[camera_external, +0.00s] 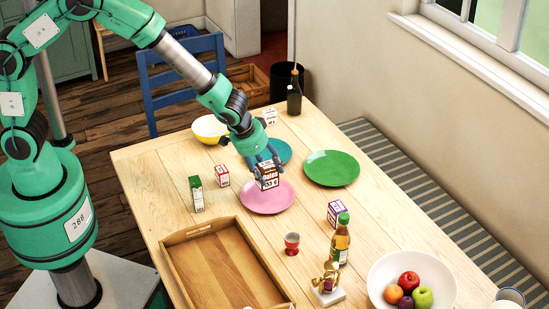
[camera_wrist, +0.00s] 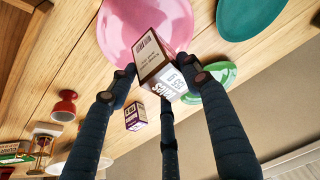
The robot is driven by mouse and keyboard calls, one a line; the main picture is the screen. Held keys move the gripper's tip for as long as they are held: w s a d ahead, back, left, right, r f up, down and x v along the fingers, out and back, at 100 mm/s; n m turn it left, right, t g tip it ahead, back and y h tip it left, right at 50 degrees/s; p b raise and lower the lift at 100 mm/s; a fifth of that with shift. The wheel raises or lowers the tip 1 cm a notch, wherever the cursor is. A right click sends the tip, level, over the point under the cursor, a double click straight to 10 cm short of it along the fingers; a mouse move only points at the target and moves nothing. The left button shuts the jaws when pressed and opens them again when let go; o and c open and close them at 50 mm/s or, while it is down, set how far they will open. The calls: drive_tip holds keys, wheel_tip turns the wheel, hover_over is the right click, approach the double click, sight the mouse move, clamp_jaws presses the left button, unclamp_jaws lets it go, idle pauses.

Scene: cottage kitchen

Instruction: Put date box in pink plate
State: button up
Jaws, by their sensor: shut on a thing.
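The date box (camera_external: 268,181), a small brown and white carton with print on it, is held in my gripper (camera_external: 266,168) above the pink plate. In the wrist view the date box (camera_wrist: 155,62) sits between the dark fingers of my gripper (camera_wrist: 160,78), which are shut on it. The pink plate (camera_external: 267,203) lies on the wooden table, and it shows behind the box in the wrist view (camera_wrist: 125,28). The box overlaps the plate in both views. I cannot tell for certain whether its underside touches the plate.
A green plate (camera_external: 332,168) is right of the pink plate and a teal plate (camera_external: 283,150) behind it. Small cartons (camera_external: 222,176), (camera_external: 196,194) stand to the left. A wooden tray (camera_external: 215,262), red egg cup (camera_external: 292,243), bottle (camera_external: 341,243) and fruit bowl (camera_external: 385,270) are nearer the front.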

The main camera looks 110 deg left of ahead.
sight(267, 181)
drive_tip(key=shift+f+b, duration=0.65)
drive_tip(key=shift+f, duration=1.8)
drive_tip(key=shift+f, duration=0.2)
drive_tip(key=o, duration=1.3)
drive_tip(key=shift+c, duration=0.2)
drive_tip(key=shift+r, duration=0.25)
drive_tip(key=p+v, duration=0.2)
drive_tip(key=v, duration=1)
